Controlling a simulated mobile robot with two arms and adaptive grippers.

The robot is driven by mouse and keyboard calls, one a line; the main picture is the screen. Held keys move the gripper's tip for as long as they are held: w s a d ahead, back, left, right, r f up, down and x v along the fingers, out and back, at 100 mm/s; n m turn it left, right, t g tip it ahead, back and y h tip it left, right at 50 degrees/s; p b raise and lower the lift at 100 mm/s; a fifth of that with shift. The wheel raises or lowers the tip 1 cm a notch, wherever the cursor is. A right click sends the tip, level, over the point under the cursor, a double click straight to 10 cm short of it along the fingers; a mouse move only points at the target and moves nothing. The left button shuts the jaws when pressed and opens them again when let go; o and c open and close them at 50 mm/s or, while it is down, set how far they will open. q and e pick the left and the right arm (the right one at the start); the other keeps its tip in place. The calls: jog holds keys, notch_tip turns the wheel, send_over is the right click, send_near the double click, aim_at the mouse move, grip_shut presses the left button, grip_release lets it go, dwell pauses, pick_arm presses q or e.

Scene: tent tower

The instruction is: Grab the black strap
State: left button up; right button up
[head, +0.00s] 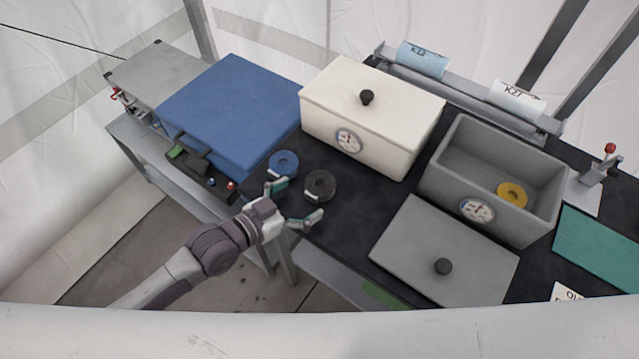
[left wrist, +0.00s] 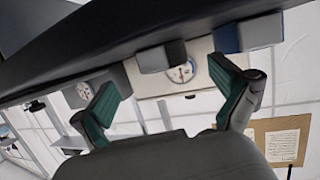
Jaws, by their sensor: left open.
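The black strap (head: 320,184) is a dark ring-shaped roll with a pale tag, lying on the black table top. A similar blue strap (head: 284,163) lies to its left. My left gripper (head: 291,204) is open and empty at the table's front edge, just short of both rolls, fingers apart. In the left wrist view, which is upside down, the left gripper (left wrist: 168,98) has its green pads spread. The black strap (left wrist: 152,60) shows there as a dark grey block between the fingers, and the blue strap (left wrist: 223,38) is farther right. My right gripper is not in view.
A white lidded box (head: 375,115) stands behind the straps. An open grey box (head: 447,180) holds a yellow roll (head: 512,194), with a grey lid (head: 425,250) in front. A blue case (head: 230,110) stands at left. Table space around the black strap is mostly clear.

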aim_at(309, 192)
pick_arm(q)
jog(key=p+x, duration=0.1)
jog(key=x, duration=0.4)
jog(key=shift+w, duration=0.1)
jog(key=shift+a, duration=0.1)
jog(key=c, duration=1.3)
jog(key=shift+r, duration=0.15)
